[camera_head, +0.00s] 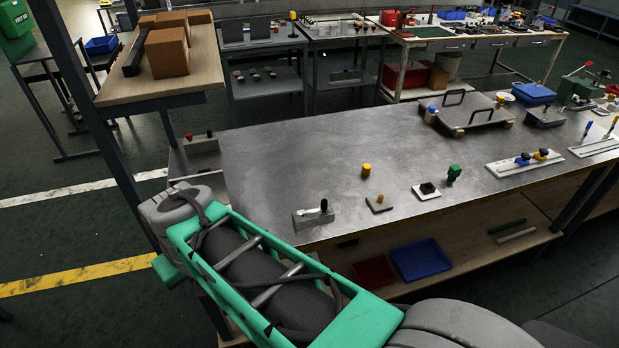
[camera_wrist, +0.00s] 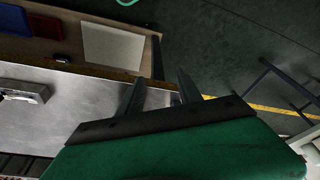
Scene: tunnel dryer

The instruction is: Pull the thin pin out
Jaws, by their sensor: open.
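My gripper (camera_wrist: 160,92) shows in the wrist view with its two dark fingers apart and nothing between them; it is over the table's edge region. The head view shows my arm but not the gripper. I cannot tell for sure which piece is the thin pin. A grey block with a red knob and a black knob (camera_head: 202,144) stands at the table's far left corner. A metal block with a black-topped peg (camera_head: 314,215) stands at the near edge. A metal block (camera_wrist: 22,92) also shows at the wrist view's left, apart from the fingers.
The steel table (camera_head: 290,165) has clear room in its middle. A yellow knob (camera_head: 367,168), a small plate (camera_head: 379,203), a green knob (camera_head: 454,172) and a handled plate (camera_head: 470,112) stand on it. A blue bin (camera_head: 420,259) and a red bin (camera_head: 374,273) sit on the shelf below.

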